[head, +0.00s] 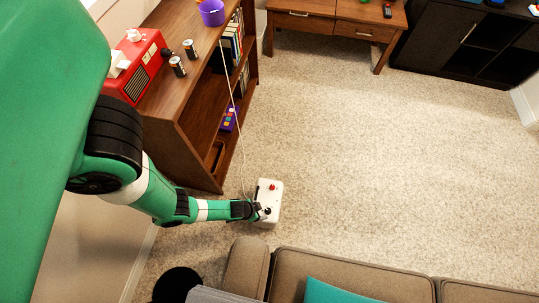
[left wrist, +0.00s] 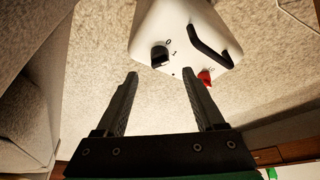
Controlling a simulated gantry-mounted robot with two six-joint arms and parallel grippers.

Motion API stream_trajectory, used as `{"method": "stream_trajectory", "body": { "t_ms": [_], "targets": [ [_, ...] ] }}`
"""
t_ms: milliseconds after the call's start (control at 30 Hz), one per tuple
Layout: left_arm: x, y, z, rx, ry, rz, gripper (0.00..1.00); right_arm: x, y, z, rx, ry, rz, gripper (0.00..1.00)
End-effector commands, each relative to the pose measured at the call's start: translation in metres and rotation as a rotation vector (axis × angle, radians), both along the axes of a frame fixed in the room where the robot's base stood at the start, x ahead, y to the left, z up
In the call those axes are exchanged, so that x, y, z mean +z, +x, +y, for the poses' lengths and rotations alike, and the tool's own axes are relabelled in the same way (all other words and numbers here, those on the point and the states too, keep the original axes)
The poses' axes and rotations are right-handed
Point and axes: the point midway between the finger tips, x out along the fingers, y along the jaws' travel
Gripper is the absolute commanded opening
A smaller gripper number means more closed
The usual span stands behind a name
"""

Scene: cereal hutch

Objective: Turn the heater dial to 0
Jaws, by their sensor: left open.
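The white heater (head: 268,199) stands on the carpet beside the bookcase. In the left wrist view the heater (left wrist: 188,28) shows a black dial (left wrist: 159,54), with a 0 and a 1 printed to its right. I cannot tell exactly which mark the dial points to. My left gripper (head: 259,210) reaches the heater's near side in the head view. In the left wrist view its two fingers (left wrist: 160,74) are spread apart and empty, with the dial just beyond the tips, between their lines. My right gripper is in neither view.
The heater has a black handle (left wrist: 210,45) and a red part (left wrist: 205,77) near the dial. A white cord (head: 234,100) runs up along the wooden bookcase (head: 170,110). A grey-brown sofa (head: 350,270) stands close in front. Carpet to the right is clear.

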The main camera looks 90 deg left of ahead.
Motion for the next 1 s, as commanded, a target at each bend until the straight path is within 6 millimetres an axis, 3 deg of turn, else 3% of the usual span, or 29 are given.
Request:
{"method": "stream_trajectory", "body": {
  "t_ms": [33, 233, 400, 667, 1000],
  "targets": [
    [-0.022, 0.005, 0.002, 0.003, 0.0, -0.001, 0.71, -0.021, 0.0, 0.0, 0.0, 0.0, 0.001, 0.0],
    [-0.057, 0.019, 0.009, 0.002, 0.0, -0.001, 0.71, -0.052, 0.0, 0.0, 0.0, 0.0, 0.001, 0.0],
    [-0.067, 0.025, 0.011, -0.001, 0.0, 0.0, 0.71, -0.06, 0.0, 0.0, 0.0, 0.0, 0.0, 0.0],
    [-0.066, 0.026, 0.011, -0.001, 0.001, -0.001, 0.71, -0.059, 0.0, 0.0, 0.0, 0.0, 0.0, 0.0],
    [-0.066, 0.025, 0.011, -0.001, 0.0, 0.0, 0.11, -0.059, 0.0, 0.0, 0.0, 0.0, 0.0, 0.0]
  ]
}}
